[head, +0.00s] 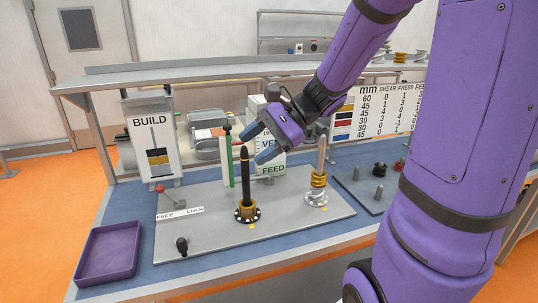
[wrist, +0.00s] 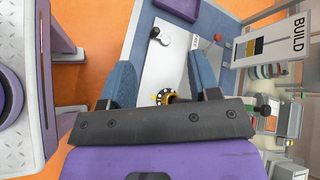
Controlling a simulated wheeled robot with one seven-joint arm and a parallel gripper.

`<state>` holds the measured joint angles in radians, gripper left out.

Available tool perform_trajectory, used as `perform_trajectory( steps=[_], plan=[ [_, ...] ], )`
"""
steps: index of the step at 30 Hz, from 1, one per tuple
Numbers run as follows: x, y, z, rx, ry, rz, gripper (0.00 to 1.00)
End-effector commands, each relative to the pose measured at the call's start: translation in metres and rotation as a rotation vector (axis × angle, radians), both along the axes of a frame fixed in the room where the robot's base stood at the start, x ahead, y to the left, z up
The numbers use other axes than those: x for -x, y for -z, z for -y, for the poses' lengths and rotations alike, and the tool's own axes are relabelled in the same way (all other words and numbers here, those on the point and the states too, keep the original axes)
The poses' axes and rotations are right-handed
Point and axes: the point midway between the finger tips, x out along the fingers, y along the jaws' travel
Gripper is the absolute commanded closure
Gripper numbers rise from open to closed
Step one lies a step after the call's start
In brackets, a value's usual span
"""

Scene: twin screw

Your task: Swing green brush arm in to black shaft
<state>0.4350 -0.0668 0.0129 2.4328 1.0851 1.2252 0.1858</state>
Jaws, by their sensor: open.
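The green brush arm (head: 228,163) stands upright as a narrow strip with a dark knob at its top, just left of the black shaft (head: 245,180). The arm and shaft appear apart. The shaft rises from a black flanged base with gold rings on the grey plate. My gripper (head: 254,146) is open and empty, its blue fingers above and right of the arm and near the shaft's top. In the wrist view, my gripper (wrist: 163,82) has its fingers spread wide, with the shaft's base (wrist: 160,97) partly hidden behind the gripper body. A green piece shows at right.
A second, pale shaft (head: 321,155) with gold rings stands right on the grey plate (head: 285,225). A red-knobbed lever (head: 162,190) by the FREE/LOCK label and a black knob (head: 182,246) are at left. A purple tray (head: 108,251) lies beyond. BUILD and FEED signs stand behind.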

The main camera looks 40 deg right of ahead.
Motion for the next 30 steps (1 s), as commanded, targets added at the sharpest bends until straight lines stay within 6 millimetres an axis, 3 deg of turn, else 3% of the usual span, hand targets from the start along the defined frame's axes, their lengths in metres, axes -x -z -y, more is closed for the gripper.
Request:
perform_trajectory(
  steps=[9, 18, 30],
  plan=[
    [0.038, -0.009, -0.019, 0.230, -0.201, 0.093, 0.44],
    [0.067, -0.014, -0.025, 0.427, -0.359, 0.182, 0.44],
    [0.079, -0.017, -0.024, 0.513, -0.425, 0.224, 0.44]
  ],
)
